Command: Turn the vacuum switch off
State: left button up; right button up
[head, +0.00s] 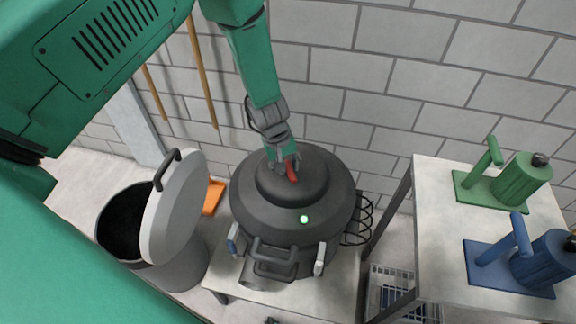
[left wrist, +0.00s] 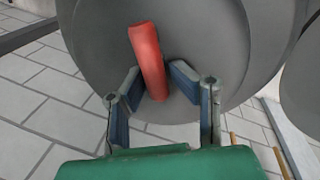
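The vacuum (head: 330,205) is a dark grey round canister with a domed lid, standing on a low pale bench. A small green light (head: 304,219) glows on its front. The red switch (head: 292,172) is a lever on top of the lid; it also shows in the left wrist view (left wrist: 148,58), tilted slightly. My left gripper (head: 284,166) is at the switch, with its fingers parted on either side of the lever, as the left wrist view (left wrist: 154,76) shows. I cannot tell whether the fingertips touch it. My right gripper is not in view.
A grey bin (head: 180,262) with its lid (head: 172,210) tilted up stands left of the vacuum. On the right, a table (head: 440,235) holds a green device (head: 518,180) and a blue device (head: 540,262). A block wall (head: 400,70) is behind.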

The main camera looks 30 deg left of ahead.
pick_arm(q)
jog(key=shift+w+a+f, duration=0.1)
jog(key=shift+a, duration=0.05)
jog(key=shift+d, duration=0.35)
grip_shut()
jog(key=shift+d, duration=0.25)
jog(key=shift+a, duration=0.1)
